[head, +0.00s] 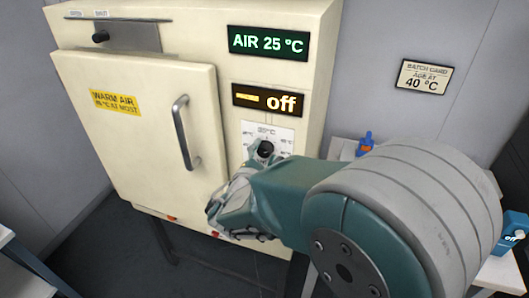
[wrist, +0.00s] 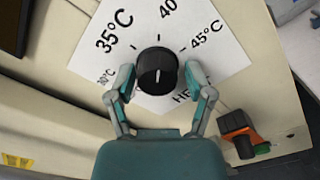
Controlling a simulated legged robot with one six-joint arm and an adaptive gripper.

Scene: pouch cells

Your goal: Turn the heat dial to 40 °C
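The heat dial is a round black knob (head: 265,149) on a white scale plate on the warm-air cabinet. In the wrist view the knob (wrist: 157,70) sits in the middle of the plate (wrist: 205,42), with 35 °C at upper left, 40 at the top and 45 °C at right. A short white mark shows on the knob's face, towards its lower side. My gripper (wrist: 160,78) has one finger on each side of the knob, with a small gap visible beside it, so it looks open. In the head view my arm partly hides the plate and fingers.
The cabinet display reads AIR 25 °C (head: 268,43) and the one below reads off (head: 268,101). The closed door (head: 145,130) has a metal handle (head: 185,133) left of my gripper. A wall card (head: 424,77) reads age at 40 °C. An orange-black switch (wrist: 240,133) is at lower right.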

